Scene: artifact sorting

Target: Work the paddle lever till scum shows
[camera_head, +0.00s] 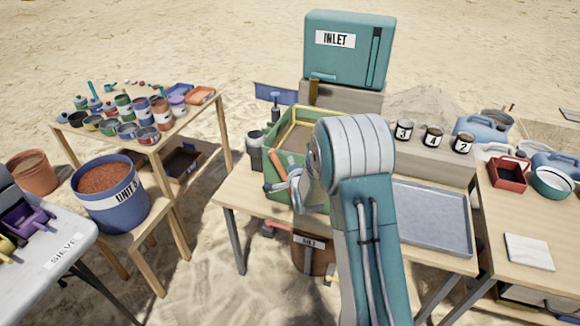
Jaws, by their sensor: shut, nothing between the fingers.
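A green tub (276,137) with a yellow inner frame stands on the middle table, below the teal INLET box (345,68). Brownish contents show in its left part; I cannot make out any scum on them. An orange bar (274,164), possibly the paddle lever, slants along the tub's front left side. My gripper (273,187) is shut and empty at the tub's front left, close to the bar's lower end. I cannot tell if they touch. My arm hides the tub's right part and some of my gripper.
A grey tray (434,214) lies right of my arm. Numbered cans (433,135) stand behind it. A SILT bucket (313,258) and a red handle (278,224) are below the table. A blue bucket (109,200) stands left, with open sand between.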

